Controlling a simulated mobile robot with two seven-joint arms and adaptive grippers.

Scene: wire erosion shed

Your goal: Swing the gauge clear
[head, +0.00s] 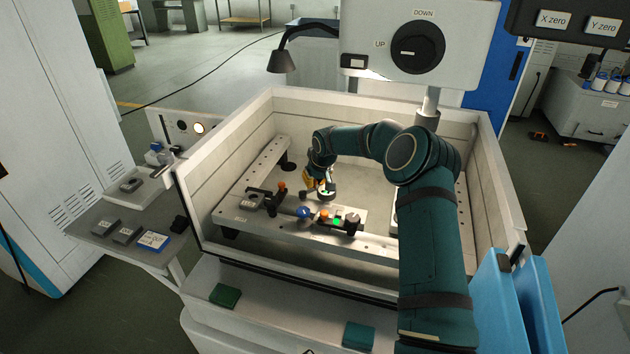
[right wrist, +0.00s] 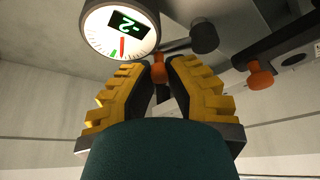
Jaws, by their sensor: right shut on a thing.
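The gauge (right wrist: 105,35) is a round dial with a white face, a red needle and a dark display reading -2 in green. In the head view the gauge (head: 327,191) is small, above the fixture plate inside the tank. My right gripper (head: 316,184) reaches down beside it. In the right wrist view its yellow and black fingers (right wrist: 158,76) are closed on an orange knob (right wrist: 158,68) next to the gauge, at a thin dark arm. The fingers and wrist hide part of the knob and arm. My left gripper is not in view.
The control head (head: 420,75) hangs over the far side. A side table (head: 110,216) holds small blocks.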

